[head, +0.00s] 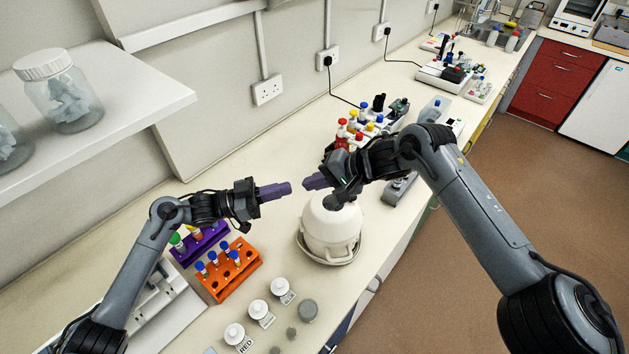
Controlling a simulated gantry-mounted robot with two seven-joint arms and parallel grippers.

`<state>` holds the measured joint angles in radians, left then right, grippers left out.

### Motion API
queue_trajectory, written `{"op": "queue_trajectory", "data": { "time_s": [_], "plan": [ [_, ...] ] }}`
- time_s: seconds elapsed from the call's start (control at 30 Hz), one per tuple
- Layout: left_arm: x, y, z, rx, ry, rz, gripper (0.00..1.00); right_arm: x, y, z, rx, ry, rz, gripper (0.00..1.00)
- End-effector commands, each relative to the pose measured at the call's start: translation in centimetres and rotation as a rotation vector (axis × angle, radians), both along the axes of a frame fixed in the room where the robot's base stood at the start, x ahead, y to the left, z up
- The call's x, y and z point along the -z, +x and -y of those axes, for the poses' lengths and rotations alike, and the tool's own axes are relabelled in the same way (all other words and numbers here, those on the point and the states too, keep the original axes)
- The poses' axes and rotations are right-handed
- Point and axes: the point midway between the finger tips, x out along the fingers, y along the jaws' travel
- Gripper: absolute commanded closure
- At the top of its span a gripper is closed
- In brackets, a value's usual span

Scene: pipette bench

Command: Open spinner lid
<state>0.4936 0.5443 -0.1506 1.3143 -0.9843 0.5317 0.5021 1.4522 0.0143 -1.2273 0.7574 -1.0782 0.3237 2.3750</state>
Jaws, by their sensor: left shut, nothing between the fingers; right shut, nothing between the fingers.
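The spinner (331,228) is a white rounded pot with a domed lid, standing on the bench in the middle of the head view. Its lid looks closed, though the top is partly hidden behind my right gripper and arm. My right gripper (306,183) is shut and empty, just above and to the left of the spinner's top, pointing left. I cannot tell whether it touches the lid. My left gripper (289,189) is shut and empty, left of the spinner, pointing right. The two purple fingertip pairs face each other with a small gap between them.
An orange rack (229,268) and a purple rack (205,243) with capped tubes stand left of the spinner. White-capped containers (258,309) with labels sit in front. More tubes (352,124) and devices (443,76) line the bench behind. A shelf with jars (61,91) is upper left.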

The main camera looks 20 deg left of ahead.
Motion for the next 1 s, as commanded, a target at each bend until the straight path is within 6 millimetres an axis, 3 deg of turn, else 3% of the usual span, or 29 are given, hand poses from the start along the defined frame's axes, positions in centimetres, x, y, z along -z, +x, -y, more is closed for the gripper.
{"op": "queue_trajectory", "data": {
  "time_s": [0.73,1.0],
  "plan": [
    [0.00,0.00,0.00,0.000,0.000,0.000,1.00,0.00,0.00,0.01,0.000,0.000,0.000,1.00],
    [0.00,0.00,0.00,0.000,0.000,0.000,0.61,0.01,0.00,0.01,0.000,0.000,0.000,1.00]
  ]
}}
